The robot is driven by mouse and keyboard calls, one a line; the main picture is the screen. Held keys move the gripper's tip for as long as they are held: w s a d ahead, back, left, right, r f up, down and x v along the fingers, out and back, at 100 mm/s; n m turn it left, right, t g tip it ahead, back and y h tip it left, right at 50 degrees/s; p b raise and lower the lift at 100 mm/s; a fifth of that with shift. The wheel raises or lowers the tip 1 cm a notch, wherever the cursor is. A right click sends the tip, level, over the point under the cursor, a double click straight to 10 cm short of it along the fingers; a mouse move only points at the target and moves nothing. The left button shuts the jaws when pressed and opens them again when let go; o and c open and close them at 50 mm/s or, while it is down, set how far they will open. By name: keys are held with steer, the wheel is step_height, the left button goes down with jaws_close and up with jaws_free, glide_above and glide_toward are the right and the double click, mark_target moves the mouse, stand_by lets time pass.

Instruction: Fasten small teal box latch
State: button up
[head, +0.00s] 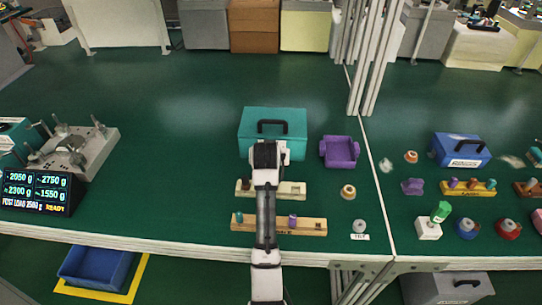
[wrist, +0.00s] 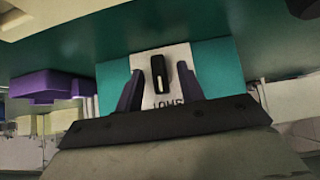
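The small teal box (head: 285,127) stands on the green bench with a black handle on its lid. My gripper (head: 268,148) is at its near side, and my arm hides part of that side in the head view. In the wrist view the teal box (wrist: 222,66) fills the middle. A white plate (wrist: 143,62) with dark lettering is on its face, with an upright black latch piece (wrist: 160,72) on it. My gripper (wrist: 160,67) is open, its two dark fingers apart on either side of the latch piece. I cannot tell whether they touch it.
A purple holder (head: 340,152) stands just right of the box. Two wooden peg boards (head: 305,226) lie under and beside my arm. A scale display (head: 38,192) and a grey fixture (head: 85,150) are at left. The bench left of the box is clear.

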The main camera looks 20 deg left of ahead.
steer(key=b+v, duration=0.2)
steer(key=v, duration=1.2)
steer(key=shift+f, duration=0.15)
